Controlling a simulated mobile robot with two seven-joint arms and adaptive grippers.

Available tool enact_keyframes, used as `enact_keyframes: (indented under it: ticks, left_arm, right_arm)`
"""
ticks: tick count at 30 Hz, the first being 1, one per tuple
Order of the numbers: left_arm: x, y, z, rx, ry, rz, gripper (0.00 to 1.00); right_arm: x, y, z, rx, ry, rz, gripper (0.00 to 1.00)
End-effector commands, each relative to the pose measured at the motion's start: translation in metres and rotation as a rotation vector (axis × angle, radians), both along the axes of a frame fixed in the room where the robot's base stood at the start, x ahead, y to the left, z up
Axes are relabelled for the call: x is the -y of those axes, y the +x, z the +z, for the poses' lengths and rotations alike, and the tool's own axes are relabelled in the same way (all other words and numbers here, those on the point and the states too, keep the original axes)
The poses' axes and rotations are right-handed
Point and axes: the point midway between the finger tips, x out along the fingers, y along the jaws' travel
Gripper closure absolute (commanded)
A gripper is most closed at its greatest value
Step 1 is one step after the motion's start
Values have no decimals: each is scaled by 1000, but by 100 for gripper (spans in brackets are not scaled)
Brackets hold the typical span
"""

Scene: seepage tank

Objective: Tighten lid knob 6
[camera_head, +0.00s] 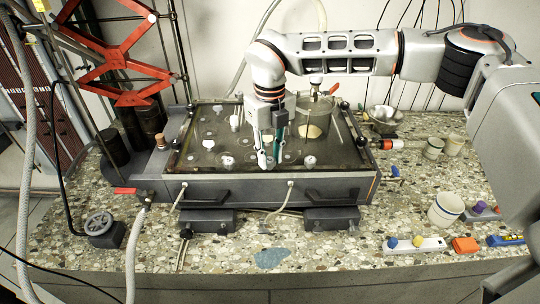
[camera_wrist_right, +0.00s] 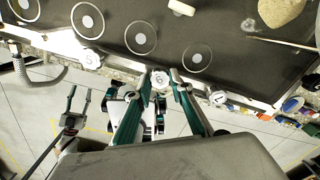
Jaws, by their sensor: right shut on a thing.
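Lid knob 6 (camera_wrist_right: 159,80) is a white lobed knob marked 6, near the front edge of the dark tank lid (camera_wrist_right: 232,62). My right gripper (camera_wrist_right: 160,84) reaches down from above and is shut on knob 6, with a finger on each side. In the head view my right gripper (camera_head: 270,164) stands at the middle of the lid's front edge and mostly hides the knob. My left gripper (camera_wrist_right: 80,94) appears at the lower left of the right wrist view, in front of the tank, with its teal fingers apart and nothing between them.
White knob 5 (camera_wrist_right: 90,58) is to the left and another white knob (camera_wrist_right: 217,98) to the right. A clear cylinder (camera_head: 318,118) stands on the lid behind my right gripper. A white cup (camera_head: 445,208) and small coloured items stand on the right of the speckled counter (camera_head: 340,255).

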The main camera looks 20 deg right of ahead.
Motion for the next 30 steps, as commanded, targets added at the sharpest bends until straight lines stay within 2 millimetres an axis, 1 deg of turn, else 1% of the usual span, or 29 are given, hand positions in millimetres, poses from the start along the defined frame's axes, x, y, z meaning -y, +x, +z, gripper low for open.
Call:
enact_keyframes:
  ticks: [6,20,21,23,30]
  left_arm:
    - [0,0,0,1,0,0,60]
    - [0,0,-1,0,0,0,60]
    - [0,0,-1,0,0,0,60]
    - [0,0,-1,0,0,0,60]
    - [0,0,-1,0,0,0,60]
  right_arm:
    - [0,1,1,3,1,-56,100]
    - [0,1,1,3,1,-69,100]
    - [0,1,1,3,1,-68,76]
    - [0,1,1,3,1,-68,62]
    - [0,0,0,1,0,-68,62]
